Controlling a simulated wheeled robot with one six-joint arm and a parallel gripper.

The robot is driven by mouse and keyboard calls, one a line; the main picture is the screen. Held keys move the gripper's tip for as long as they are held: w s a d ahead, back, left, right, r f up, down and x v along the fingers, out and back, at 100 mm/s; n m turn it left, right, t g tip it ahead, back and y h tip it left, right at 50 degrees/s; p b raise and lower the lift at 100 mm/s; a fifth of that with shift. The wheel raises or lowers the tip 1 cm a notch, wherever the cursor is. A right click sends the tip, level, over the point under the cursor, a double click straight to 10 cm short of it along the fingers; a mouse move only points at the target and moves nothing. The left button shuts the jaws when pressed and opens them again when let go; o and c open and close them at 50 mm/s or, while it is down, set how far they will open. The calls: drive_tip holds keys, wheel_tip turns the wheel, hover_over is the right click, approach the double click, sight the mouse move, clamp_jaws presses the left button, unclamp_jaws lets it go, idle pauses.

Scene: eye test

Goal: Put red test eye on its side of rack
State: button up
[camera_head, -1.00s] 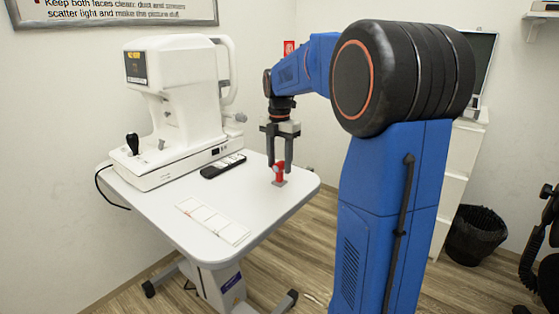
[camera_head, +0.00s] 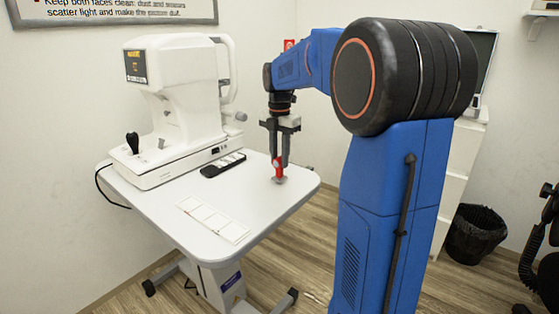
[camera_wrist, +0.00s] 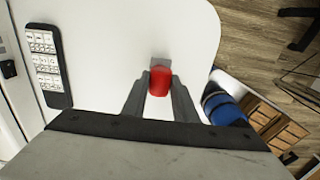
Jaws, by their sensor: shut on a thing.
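The red test eye (camera_head: 278,168) stands upright near the table's right end, with a small grey piece (camera_head: 280,180) at its foot. My gripper (camera_head: 280,159) points down and is shut on the red test eye. In the wrist view the red test eye (camera_wrist: 160,81) shows between my two fingers, with the grey piece (camera_wrist: 160,62) just beyond it. A flat white strip (camera_head: 213,220) of several panels lies near the table's front edge. I cannot tell which of these is the rack.
A large white eye machine (camera_head: 180,105) fills the table's left and back part. A black cable hangs off the left edge. The white table top (camera_head: 245,195) is bare between the strip and my gripper. A black bin (camera_head: 475,235) stands on the floor at right.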

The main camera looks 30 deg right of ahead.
drive_tip(key=shift+r, duration=1.35)
